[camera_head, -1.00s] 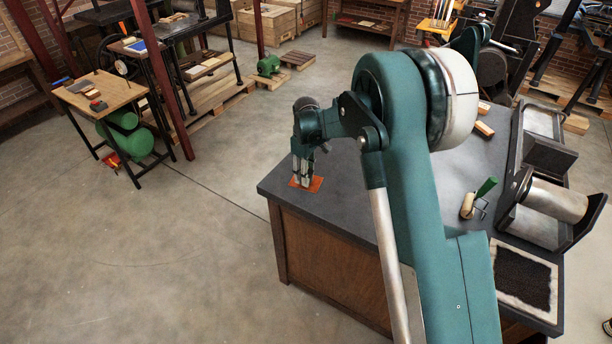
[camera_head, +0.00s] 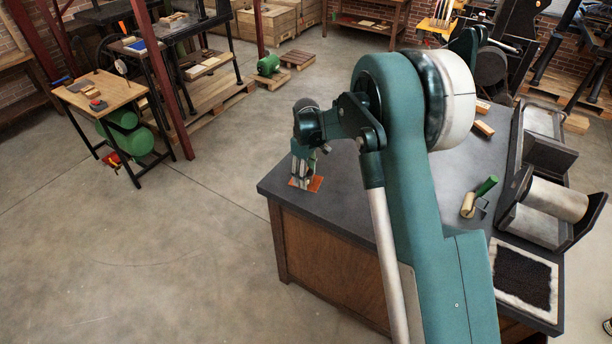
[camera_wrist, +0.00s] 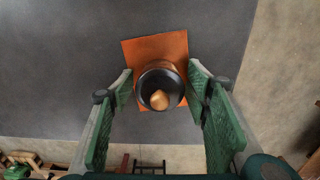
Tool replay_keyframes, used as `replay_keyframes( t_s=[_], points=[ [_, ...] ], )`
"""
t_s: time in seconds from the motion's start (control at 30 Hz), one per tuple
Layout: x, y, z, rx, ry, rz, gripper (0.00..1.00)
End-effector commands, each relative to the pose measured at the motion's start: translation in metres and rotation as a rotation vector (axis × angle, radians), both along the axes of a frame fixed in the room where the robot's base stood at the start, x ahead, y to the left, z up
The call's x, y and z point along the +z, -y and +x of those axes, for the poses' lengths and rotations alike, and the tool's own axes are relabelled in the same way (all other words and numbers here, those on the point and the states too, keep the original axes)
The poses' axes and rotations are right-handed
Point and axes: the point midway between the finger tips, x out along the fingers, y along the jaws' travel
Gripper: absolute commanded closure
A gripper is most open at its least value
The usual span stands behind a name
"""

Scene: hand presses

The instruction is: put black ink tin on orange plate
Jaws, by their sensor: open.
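The black ink tin (camera_wrist: 158,80) shows in the wrist view as a dark round body with a tan knob on top. It appears to rest on the orange plate (camera_wrist: 140,51), over its lower part in the picture. My gripper (camera_wrist: 163,92) is open, with a green-padded finger on each side of the tin. Whether either finger touches it I cannot tell. In the head view, my gripper (camera_head: 303,176) is down at the plate (camera_head: 315,184), near the dark table's left corner. There the fingers largely hide the tin.
The dark tabletop (camera_head: 340,205) around the plate is clear. A green-handled roller (camera_head: 486,187), a black inked slab (camera_head: 521,279) and a press with a metal cylinder (camera_head: 555,199) stand to the right. The table edge lies close to the plate.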

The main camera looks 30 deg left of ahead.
Motion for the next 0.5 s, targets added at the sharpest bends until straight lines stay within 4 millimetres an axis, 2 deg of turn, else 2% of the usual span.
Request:
replay_keyframes(
  t_s=[0.27, 0.5],
  points=[
    [0.01, 0.0, 0.0, 0.0, 0.0, 0.0, 0.52],
    [0.041, 0.0, 0.0, 0.0, 0.0, 0.0, 0.52]
  ],
)
